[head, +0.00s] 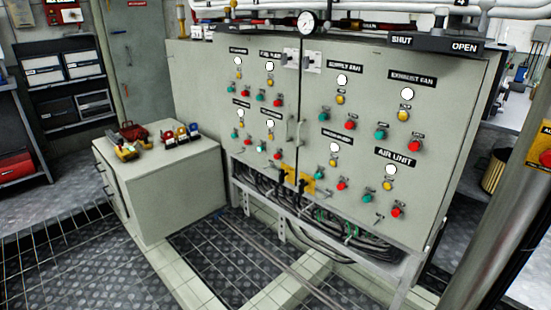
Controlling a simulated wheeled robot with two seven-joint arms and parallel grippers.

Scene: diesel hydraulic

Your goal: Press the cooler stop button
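A grey-green control cabinet (365,75) stands in the middle of the head view. Its front carries several groups, each with a black label, a white lamp or dial, a yellow lamp, a green button and a red button. The readable labels are the supply fan label (345,64), exhaust fan label (411,79) and air unit label (396,154). Other labels are too small to read, so I cannot tell which group is the cooler. Red buttons show at the upper right (416,146), lower right (396,212) and lower middle (342,185). Neither gripper is in view.
Cables (345,225) hang below the panel. A metal post (495,215) rises at the right. The tiled floor (75,265) in front looks clear.

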